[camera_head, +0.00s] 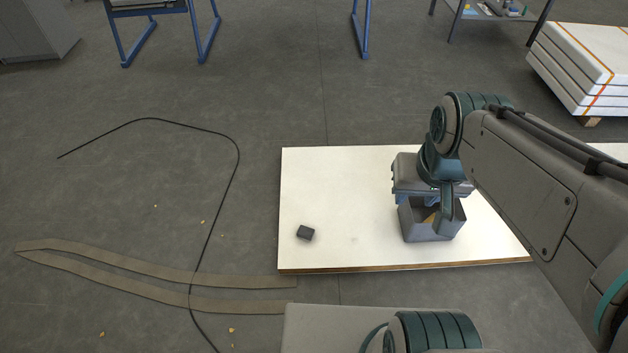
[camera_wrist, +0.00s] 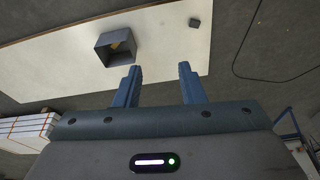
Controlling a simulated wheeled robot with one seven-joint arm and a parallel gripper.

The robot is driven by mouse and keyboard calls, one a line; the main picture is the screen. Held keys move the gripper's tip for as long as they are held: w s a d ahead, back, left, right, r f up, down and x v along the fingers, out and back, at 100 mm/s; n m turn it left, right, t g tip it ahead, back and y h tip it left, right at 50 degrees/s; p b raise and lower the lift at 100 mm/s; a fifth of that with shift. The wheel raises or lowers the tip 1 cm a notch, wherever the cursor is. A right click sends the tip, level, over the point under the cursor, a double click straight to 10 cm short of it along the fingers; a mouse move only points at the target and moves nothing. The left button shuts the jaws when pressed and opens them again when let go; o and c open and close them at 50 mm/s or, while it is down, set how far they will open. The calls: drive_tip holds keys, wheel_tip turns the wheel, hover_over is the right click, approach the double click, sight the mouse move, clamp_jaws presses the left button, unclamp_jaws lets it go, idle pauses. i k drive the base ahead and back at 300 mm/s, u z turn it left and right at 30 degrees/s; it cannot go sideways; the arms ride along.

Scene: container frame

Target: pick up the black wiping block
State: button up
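The small black block (camera_head: 305,233) lies on the white board (camera_head: 340,185), near its front left corner. It also shows in the wrist view (camera_wrist: 194,22) near the top, beyond the fingertips and a little to the right. My gripper (camera_wrist: 158,67) is open, with its two blue fingers apart and nothing between them. In the head view my gripper sits to the right of the block, and my wrist partly covers the grey open box (camera_head: 423,234). The block is clear of my gripper and of the box.
The grey box also shows in the wrist view (camera_wrist: 103,54), with something yellowish inside. White stacked slabs (camera_head: 580,68) stand at the back right. A black cable (camera_head: 237,165) and flat brown straps (camera_head: 120,263) lie on the floor at left. The board around the block is clear.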

sight(307, 234)
drive_tip(key=u, duration=0.3)
drive_tip(key=i, duration=0.4)
drive_tip(key=u, duration=1.15)
drive_tip(key=k, duration=1)
drive_tip(key=u, duration=0.65)
drive_tip(key=i, duration=1.25)
drive_tip(key=z, duration=1.5)
drive_tip(key=i, duration=0.45)
drive_tip(key=z, duration=0.4)
